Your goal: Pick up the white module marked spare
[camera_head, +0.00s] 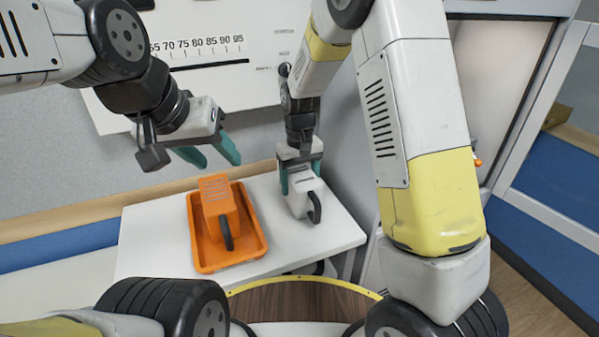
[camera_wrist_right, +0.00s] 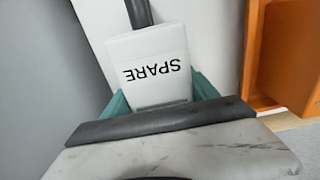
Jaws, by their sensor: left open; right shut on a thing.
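The white module (camera_head: 305,197) has a dark curved handle. Its face reads SPARE in the right wrist view (camera_wrist_right: 155,52), where the letters appear upside down. My right gripper (camera_head: 299,172) is shut on the white module, with a teal finger on each side of it. The module is over the right part of the white table (camera_head: 150,240); I cannot tell whether it touches the top. My left gripper (camera_head: 207,155) is open and empty, above and left of the orange tray.
An orange tray (camera_head: 259,236) on the table holds an orange module (camera_head: 216,200) with a dark handle. It stands just left of the white module. A white panel with a number scale (camera_head: 200,48) is on the wall behind. The table's left end is clear.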

